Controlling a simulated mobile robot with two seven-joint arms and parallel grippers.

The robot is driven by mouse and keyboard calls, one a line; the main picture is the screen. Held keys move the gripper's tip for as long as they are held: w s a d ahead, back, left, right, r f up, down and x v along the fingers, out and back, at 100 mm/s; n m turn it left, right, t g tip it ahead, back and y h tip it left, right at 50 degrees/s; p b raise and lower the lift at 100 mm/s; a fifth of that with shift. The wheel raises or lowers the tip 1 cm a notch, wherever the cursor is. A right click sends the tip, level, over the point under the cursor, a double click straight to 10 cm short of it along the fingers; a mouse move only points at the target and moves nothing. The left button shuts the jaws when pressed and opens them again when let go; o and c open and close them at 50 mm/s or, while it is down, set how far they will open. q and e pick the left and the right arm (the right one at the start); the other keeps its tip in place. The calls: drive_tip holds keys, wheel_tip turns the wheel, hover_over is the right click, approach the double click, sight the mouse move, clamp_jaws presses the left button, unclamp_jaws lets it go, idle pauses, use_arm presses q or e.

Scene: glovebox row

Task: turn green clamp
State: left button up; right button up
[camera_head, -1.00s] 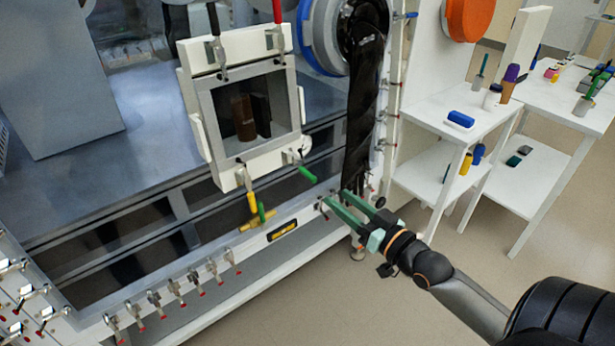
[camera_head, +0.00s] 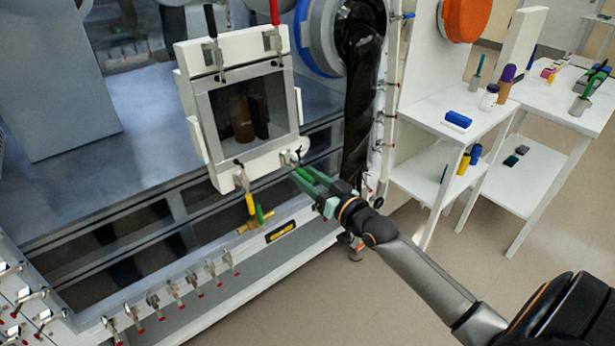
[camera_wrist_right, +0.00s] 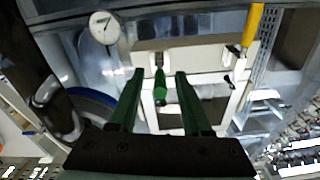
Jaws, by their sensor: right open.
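The green clamp (camera_wrist_right: 160,88) is at the lower right corner of the white framed door (camera_head: 222,167). Its green handle shows between my two green fingers in the right wrist view; in the head view it is hard to tell from the fingers, and its metal mount (camera_head: 291,157) shows beyond them. My right gripper (camera_head: 301,174) is open, with its fingertips either side of the handle. I cannot tell whether they touch it. My left gripper is not in view.
A yellow-handled clamp (camera_head: 250,203) hangs at the door's lower left corner. Black (camera_head: 212,28) and red (camera_head: 275,15) clamps are at its top. A black sleeve (camera_head: 361,120) hangs right of the door. White tables (camera_head: 490,117) with small items stand farther right.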

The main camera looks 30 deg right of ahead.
clamp_jaws()
idle(0.3)
idle(1.1)
